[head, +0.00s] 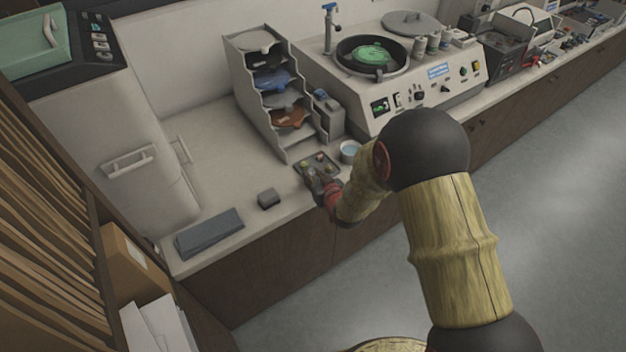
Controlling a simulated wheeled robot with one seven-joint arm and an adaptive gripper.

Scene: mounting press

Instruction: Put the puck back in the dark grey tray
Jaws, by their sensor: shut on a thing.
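The dark grey tray (333,163) lies on the worktop near its front edge, with a few small coloured round pieces in it. My gripper (315,180) is at the tray's front side, low over it, pointing down from the arm at the right. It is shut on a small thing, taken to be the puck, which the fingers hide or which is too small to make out. I cannot tell whether it touches the tray.
A small white-rimmed cup (350,151) stands right of the tray. A stepped shelf (262,90) stands behind, with the press machine (420,85) at right. A dark block (268,198) and a grey slab (209,233) lie left.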

